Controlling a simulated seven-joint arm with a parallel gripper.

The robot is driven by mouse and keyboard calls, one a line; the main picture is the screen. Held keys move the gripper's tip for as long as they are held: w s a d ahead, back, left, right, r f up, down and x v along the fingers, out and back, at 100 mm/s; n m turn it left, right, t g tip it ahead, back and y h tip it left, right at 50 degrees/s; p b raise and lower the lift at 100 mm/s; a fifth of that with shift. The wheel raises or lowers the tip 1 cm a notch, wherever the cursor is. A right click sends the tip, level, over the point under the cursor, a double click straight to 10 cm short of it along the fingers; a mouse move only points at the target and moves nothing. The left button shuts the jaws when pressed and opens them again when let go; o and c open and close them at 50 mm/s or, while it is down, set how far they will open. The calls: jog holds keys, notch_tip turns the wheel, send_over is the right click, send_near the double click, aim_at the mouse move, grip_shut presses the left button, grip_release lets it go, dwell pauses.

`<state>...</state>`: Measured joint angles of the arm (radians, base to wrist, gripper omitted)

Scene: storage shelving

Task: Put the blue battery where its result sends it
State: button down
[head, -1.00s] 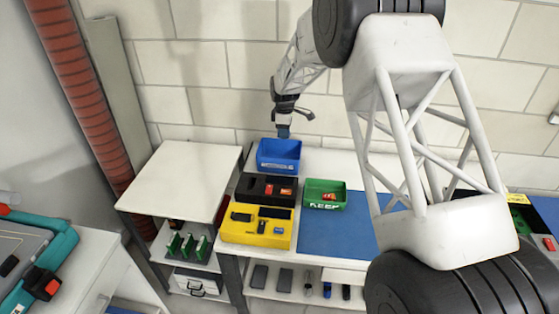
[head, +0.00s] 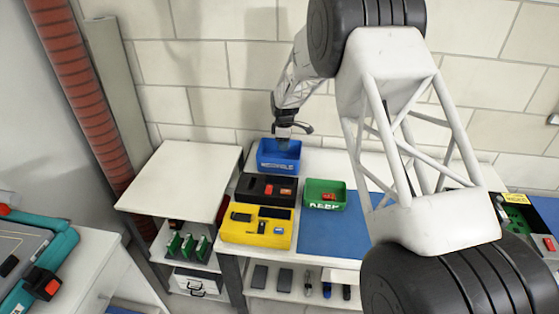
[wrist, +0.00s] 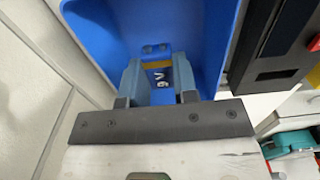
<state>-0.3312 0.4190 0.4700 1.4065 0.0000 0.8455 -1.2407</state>
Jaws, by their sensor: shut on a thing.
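My gripper (head: 285,143) is shut on the blue battery (wrist: 157,75), which has a yellow band and "9 V" lettering. The battery sits between the two fingers in the wrist view and is hidden in the head view. The fingers reach down into the blue bin (head: 279,165) at the back of the bench; the bin also surrounds them in the wrist view (wrist: 205,25). I cannot tell whether the battery touches the bin floor. The green bin (head: 325,207), lettered "KEEP", stands to the right and holds a red item.
A black device (head: 254,188) with a red part stands just in front of the blue bin. A yellow tester (head: 238,236) with dark parts is nearer still. A blue mat (head: 335,228) lies to the right. The wall is close behind the bin.

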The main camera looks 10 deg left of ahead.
jog(key=c, duration=0.8)
grip_release()
jog(key=shift+r, duration=0.1)
jog(key=shift+r, duration=3.8)
